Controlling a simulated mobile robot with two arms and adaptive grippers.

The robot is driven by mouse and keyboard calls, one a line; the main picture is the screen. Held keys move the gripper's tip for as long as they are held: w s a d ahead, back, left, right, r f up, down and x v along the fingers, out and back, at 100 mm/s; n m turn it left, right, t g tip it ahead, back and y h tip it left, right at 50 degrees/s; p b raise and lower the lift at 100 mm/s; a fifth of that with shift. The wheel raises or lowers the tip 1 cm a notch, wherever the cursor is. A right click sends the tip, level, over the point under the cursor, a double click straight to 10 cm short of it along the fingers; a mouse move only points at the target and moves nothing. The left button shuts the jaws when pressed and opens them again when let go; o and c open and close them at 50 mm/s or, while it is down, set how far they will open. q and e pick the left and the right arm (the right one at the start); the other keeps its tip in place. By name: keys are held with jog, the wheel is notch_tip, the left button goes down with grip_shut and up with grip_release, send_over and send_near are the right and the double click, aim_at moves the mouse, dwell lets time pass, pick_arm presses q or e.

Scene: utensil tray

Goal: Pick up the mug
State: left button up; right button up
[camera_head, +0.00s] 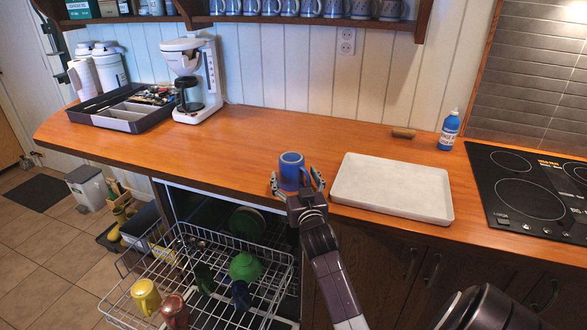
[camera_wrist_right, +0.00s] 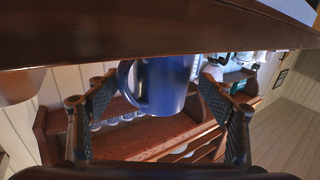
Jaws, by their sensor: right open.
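A blue mug (camera_head: 292,168) stands upright on the wooden counter near its front edge, left of the white tray. My right gripper (camera_head: 297,184) is open at the counter's edge, with one finger on each side of the mug. In the right wrist view, the mug (camera_wrist_right: 166,84) is between the two open fingers (camera_wrist_right: 158,108), with gaps on both sides and its handle toward the left finger. I cannot tell how deep the mug sits between them. My left gripper is not in view.
A white tray (camera_head: 392,189) lies just right of the mug. The pulled-out dishwasher rack (camera_head: 204,290) below holds several coloured mugs. A coffee maker (camera_head: 196,84), utensil tray (camera_head: 122,118), blue bottle (camera_head: 449,131) and stove (camera_head: 526,190) stand farther off. The counter behind the mug is clear.

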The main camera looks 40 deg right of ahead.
aim_at(292, 171)
jog(key=x, duration=0.3)
jog(key=shift+w, duration=0.15)
jog(key=shift+r, duration=0.1)
jog(key=c, duration=1.6)
jog(key=shift+r, duration=0.1)
